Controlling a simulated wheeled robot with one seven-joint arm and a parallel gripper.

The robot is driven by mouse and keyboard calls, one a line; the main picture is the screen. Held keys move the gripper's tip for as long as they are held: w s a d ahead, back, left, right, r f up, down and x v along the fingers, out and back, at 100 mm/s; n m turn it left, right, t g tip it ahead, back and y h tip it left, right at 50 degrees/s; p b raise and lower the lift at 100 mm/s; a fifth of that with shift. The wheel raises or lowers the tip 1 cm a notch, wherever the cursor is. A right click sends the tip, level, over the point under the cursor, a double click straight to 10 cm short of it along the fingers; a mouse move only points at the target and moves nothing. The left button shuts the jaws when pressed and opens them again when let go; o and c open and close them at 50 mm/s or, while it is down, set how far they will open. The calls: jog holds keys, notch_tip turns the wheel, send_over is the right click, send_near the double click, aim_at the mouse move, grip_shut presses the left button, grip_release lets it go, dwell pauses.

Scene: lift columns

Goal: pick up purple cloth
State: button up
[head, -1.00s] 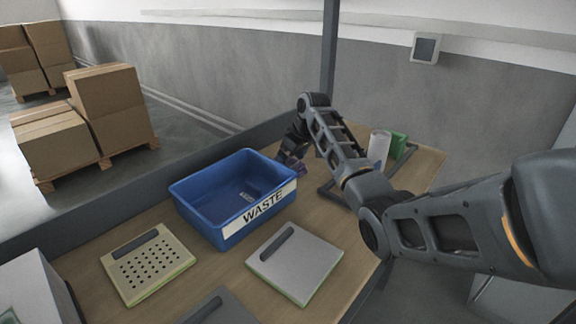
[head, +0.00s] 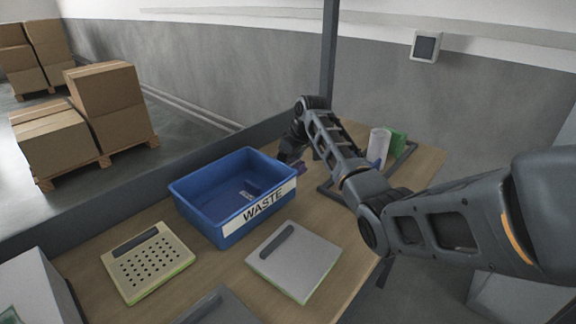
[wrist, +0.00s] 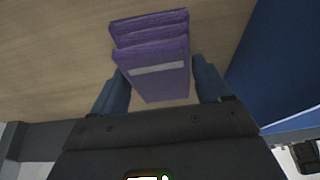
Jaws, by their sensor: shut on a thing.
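The purple cloth (wrist: 160,78) is a folded stack with a pale stripe, seen between the two fingers of my gripper (wrist: 162,88) in the wrist view. My gripper is shut on it. In the head view, a small purple part of the cloth (head: 298,170) shows just behind the right end of the blue bin, below my gripper (head: 291,160). Most of the cloth is hidden there by the bin and my arm. I cannot tell whether it still touches the table.
The blue bin marked WASTE (head: 213,228) stands close beside my gripper; its wall fills the wrist view's right side. A white cylinder (head: 378,147) and green box (head: 396,145) stand at right. A grey-topped panel (head: 303,265) and perforated panel (head: 150,283) lie in front.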

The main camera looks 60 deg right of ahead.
aim_at(291, 160)
jog(key=c, duration=0.3)
jog(key=shift+c, duration=0.2)
jog(key=shift+r, duration=0.3)
jog(key=r, duration=0.2)
jog(key=r+b, duration=0.1)
jog(key=r, duration=0.1)
jog(key=shift+s+d, duration=0.3)
jog(key=s+d+r+b, duration=0.1)
jog(key=s+d+r, duration=0.5)
jog(key=s, duration=0.2)
jog(key=shift+s+d+r, duration=0.25)
jog(key=shift+s, duration=0.15)
